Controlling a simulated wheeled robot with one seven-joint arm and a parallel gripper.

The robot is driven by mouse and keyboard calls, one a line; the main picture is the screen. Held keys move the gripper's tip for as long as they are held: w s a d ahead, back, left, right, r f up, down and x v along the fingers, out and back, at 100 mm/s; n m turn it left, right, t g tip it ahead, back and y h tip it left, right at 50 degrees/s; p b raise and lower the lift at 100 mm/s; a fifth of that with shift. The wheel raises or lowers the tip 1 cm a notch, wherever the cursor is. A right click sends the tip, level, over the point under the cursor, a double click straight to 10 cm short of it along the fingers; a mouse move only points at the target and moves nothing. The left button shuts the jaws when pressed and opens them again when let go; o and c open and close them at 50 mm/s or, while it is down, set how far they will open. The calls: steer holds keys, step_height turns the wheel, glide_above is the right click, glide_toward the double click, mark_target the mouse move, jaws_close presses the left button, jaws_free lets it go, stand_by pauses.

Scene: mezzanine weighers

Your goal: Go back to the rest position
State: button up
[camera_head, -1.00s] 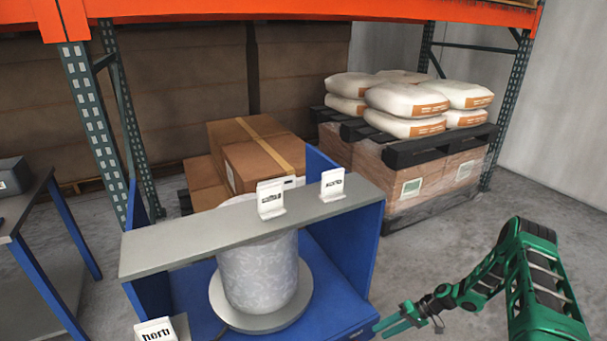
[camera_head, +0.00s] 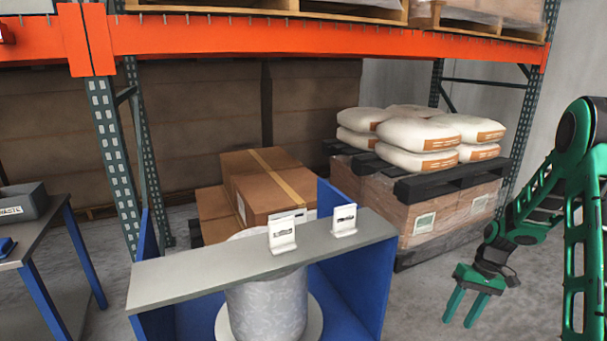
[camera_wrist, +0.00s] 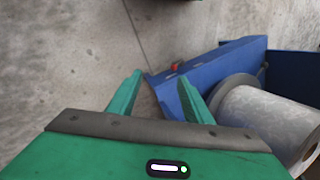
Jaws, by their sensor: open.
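My gripper (camera_head: 464,309) is at the lower right in the head view, its two green fingers apart and pointing down, with nothing between them. It is to the right of the blue stand (camera_head: 345,283), apart from it.
Two white label holders, one (camera_head: 282,236) left of the other (camera_head: 344,220), stand on the shelf. Cartons (camera_head: 262,190) and a pallet load with white sacks (camera_head: 415,133) are behind, under an orange rack beam (camera_head: 300,40). A table (camera_head: 45,230) with a grey bin (camera_head: 25,203) is at left.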

steer(key=s+r+m+h, duration=0.1)
steer(key=s+r, duration=0.5)
steer(key=r, duration=0.2)
steer(key=s+r+m+h, duration=0.1)
steer(key=s+r+m, duration=0.1)
steer(key=s+r, duration=0.6)
steer(key=s+a+r+m, duration=0.1)
steer(key=s+r, duration=0.1)
steer(key=s, duration=0.3)
steer(key=s+a+r+m+t, duration=0.1)
steer(key=s+r, duration=0.1)
steer(key=s, duration=0.4)
steer(key=s+r+h, duration=0.1)
steer(key=s+r, duration=0.1)
steer(key=s, duration=0.4)
steer(key=shift+a+r+m+t, duration=0.3)
steer(key=shift+a+r+m, duration=0.05)
steer(key=shift+a+m, duration=0.05)
steer(key=shift+w+f, duration=0.25)
steer(key=shift+w, duration=0.35)
